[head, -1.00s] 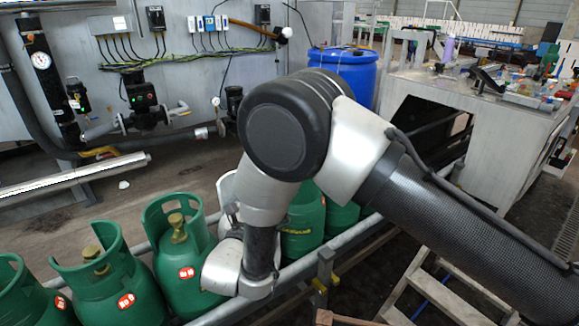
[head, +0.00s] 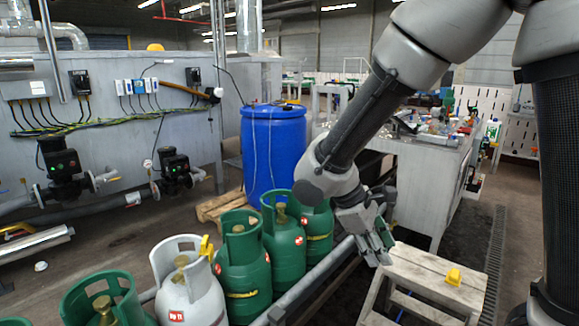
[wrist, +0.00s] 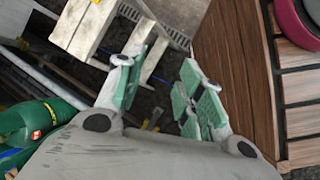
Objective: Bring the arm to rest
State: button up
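My gripper (head: 376,236) hangs at the end of my bent arm in the head view, pointing down and to the right, beside the conveyor rail and just left of the wooden steps. In the wrist view, my gripper (wrist: 161,68) has its two green-padded fingers apart, with only dark floor and part of the steps showing between them. It holds nothing. A white cylinder (head: 186,290) with a yellow tag stands in the row on the conveyor, apart from my gripper.
Green cylinders (head: 243,268) stand along the conveyor rail (head: 318,272). One green cylinder (wrist: 38,121) shows at left in the wrist view. Wooden steps (head: 430,275) stand close right of my gripper. A blue drum (head: 273,150) and a cluttered workbench (head: 425,150) are behind.

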jog(key=s+d+r+m+t+y, duration=0.2)
jog(key=s+d+r+m+y, duration=0.1)
jog(key=s+d+r+m, duration=0.3)
jog(key=s+d+r+m+t+y, duration=0.2)
jog(key=s+d+r+m, duration=0.4)
jog(key=d, duration=0.5)
jog(key=shift+r+t+y, duration=0.3)
jog(key=shift+r+y, duration=0.3)
jog(key=shift+r, duration=0.05)
